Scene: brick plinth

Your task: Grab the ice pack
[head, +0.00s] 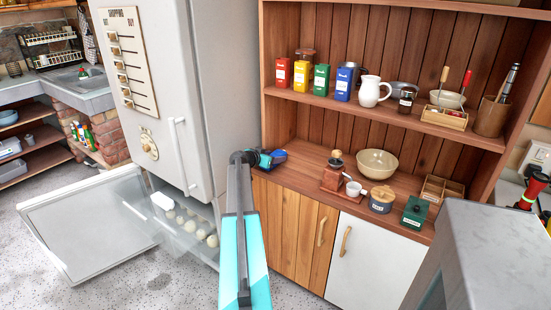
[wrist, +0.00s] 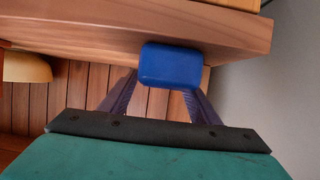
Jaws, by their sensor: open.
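A blue rounded block, which looks like the ice pack (head: 278,156), lies at the left end of the wooden counter, close to the fridge. In the wrist view the ice pack (wrist: 171,64) is straight ahead, at the far end of my fingers. My gripper (head: 265,160) is at the counter's left end, just left of the pack. In the wrist view my gripper (wrist: 163,88) is open, with one finger towards each side of the pack. I cannot tell whether the fingertips touch it; the pack's far side is hidden.
The fridge (head: 165,75) stands left of the counter (head: 310,168), its lower door (head: 95,225) open. A coffee grinder (head: 334,175), white cup (head: 354,189), bowl (head: 377,163) and salt tin (head: 381,200) stand farther right. A shelf (head: 380,115) with several canisters is above.

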